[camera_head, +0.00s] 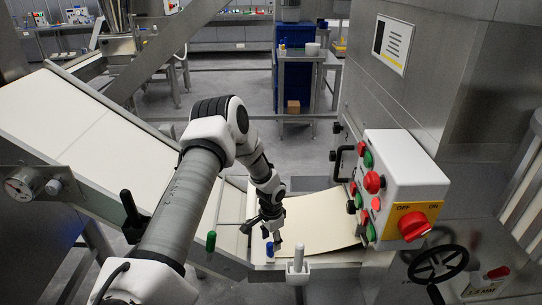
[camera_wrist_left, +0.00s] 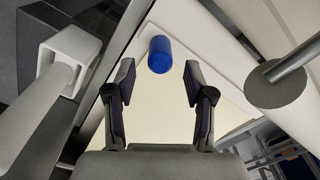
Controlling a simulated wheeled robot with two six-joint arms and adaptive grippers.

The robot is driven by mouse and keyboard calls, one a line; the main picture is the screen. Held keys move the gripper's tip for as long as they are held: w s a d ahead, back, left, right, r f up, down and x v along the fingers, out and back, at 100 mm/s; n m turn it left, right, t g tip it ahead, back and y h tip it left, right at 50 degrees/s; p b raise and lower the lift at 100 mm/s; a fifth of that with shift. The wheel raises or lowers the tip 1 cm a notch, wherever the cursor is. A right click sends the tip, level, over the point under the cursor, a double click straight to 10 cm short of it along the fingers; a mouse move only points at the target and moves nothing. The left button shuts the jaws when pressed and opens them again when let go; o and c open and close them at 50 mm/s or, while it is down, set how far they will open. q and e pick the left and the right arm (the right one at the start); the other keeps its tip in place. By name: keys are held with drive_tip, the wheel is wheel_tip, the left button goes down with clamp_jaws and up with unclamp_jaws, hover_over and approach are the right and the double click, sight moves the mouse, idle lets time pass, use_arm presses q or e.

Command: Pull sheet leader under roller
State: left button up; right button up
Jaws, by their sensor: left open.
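A cream sheet (camera_head: 318,222) lies flat at the lower end of the white conveyor, its right end by the machine housing. It also fills the middle of the left wrist view (camera_wrist_left: 160,112). My left gripper (camera_head: 268,232) is open above the sheet's left front part. In the left wrist view its fingers (camera_wrist_left: 160,82) are spread wide with nothing clasped. A blue cylinder (camera_wrist_left: 159,55) shows just beyond and between the fingertips; it appears as a small blue knob (camera_head: 270,250) in the head view. I cannot tell which part is the roller. My right gripper is not in view.
A control box (camera_head: 401,190) with red and green buttons stands right of the sheet. A white upright handle (camera_head: 298,258) and a green knob (camera_head: 211,241) are at the front rail. A grey rod end (camera_wrist_left: 275,84) is right of the fingers. A black handwheel (camera_head: 438,264) is lower right.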

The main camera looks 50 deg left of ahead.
use_arm(q)
wheel_tip(320, 180, up, 8)
idle(0.6)
